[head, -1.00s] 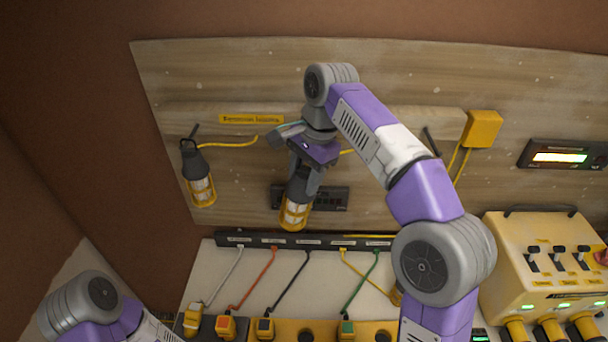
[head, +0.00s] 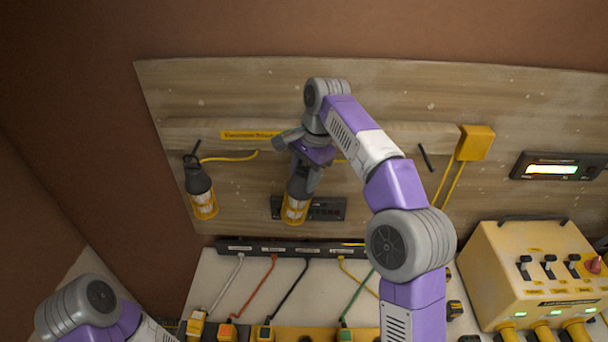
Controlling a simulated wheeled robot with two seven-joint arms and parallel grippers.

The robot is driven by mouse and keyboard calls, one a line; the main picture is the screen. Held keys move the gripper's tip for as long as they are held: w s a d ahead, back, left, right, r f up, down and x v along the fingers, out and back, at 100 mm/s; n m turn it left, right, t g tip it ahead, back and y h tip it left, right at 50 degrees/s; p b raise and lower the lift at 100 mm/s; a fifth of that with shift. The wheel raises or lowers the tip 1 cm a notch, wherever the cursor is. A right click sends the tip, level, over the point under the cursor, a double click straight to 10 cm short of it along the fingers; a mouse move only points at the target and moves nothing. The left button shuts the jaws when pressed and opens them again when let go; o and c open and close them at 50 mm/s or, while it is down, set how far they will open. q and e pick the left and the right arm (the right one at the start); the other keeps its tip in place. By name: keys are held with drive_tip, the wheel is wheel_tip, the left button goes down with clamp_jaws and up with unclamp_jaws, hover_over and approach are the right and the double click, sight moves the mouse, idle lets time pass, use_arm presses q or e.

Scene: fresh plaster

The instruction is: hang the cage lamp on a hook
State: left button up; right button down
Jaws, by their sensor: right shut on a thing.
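A cage lamp (head: 296,208) with a dark top and a yellow cage hangs below my right gripper (head: 305,170), which is shut on its dark upper part, in front of the board. A second cage lamp (head: 201,190) hangs at a hook (head: 196,147) on the left of the wooden rail. Another dark hook (head: 426,157) sticks out at the rail's right end and is bare. My wrist covers the middle of the rail, so any hook there is hidden. My left arm shows at the lower left, but its gripper is out of view.
A yellow box (head: 475,143) with a cord sits right of the bare hook. A lit display panel (head: 558,167) is at the far right. Below are a dark strip (head: 290,250) with coloured cables and a yellow switch box (head: 530,268).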

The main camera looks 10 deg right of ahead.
drive_tip(key=shift+w+d+p, duration=0.25)
drive_tip(key=shift+w+p, duration=0.35)
drive_tip(key=shift+w, duration=0.1)
drive_tip(key=shift+w+d+f, duration=0.1)
drive_tip(key=shift+f, duration=0.05)
drive_tip(key=shift+w+f, duration=0.55)
drive_tip(key=shift+c, duration=2.2)
unclamp_jaws()
drive_tip(key=shift+f, duration=0.1)
